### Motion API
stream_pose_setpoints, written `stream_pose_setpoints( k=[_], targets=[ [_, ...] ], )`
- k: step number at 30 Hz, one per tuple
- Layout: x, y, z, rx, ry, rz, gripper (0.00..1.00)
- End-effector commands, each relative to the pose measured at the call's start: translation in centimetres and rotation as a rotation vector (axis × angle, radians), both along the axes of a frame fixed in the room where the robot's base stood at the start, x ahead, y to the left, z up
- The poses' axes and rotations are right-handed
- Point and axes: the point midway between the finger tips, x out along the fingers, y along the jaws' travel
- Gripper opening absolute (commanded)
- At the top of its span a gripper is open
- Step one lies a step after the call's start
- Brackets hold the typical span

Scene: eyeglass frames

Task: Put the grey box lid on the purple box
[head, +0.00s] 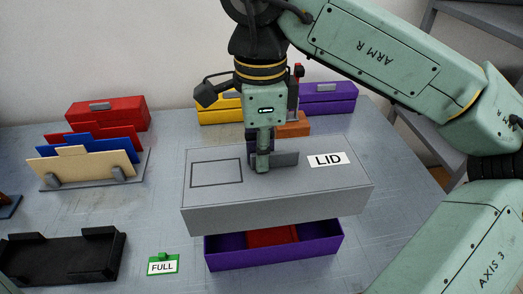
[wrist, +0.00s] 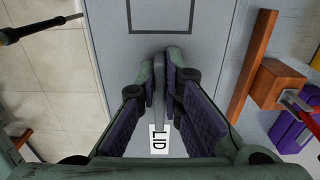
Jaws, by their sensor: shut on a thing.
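The grey box lid (head: 300,190) has a LID label and a raised handle (head: 285,158) on top. My gripper (head: 263,162) is shut on that handle and holds the lid above the purple box. The lid hangs roughly level, and a gap shows under its right part. The open purple box (head: 275,258) sits on the table below, with something red (head: 272,236) inside. The lid hides the back of the box. In the wrist view my gripper's fingers (wrist: 165,75) close on both sides of the handle, with the grey lid top (wrist: 150,25) beneath.
A black tray (head: 62,279) and a green FULL tag (head: 163,264) are at the left front. A rack of coloured dividers (head: 95,183) and a red box (head: 108,115) stand behind. Yellow (head: 219,112) and closed purple (head: 329,100) boxes and an orange block (head: 293,127) are at the back.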

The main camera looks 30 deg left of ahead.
Motion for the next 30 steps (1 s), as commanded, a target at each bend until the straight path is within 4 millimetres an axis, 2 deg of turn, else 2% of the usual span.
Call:
stream_pose_setpoints(
  k=[30],
  targets=[
    [0.0, 0.0, -6.4, 0.0, 0.0, -0.001, 0.0]
  ],
)
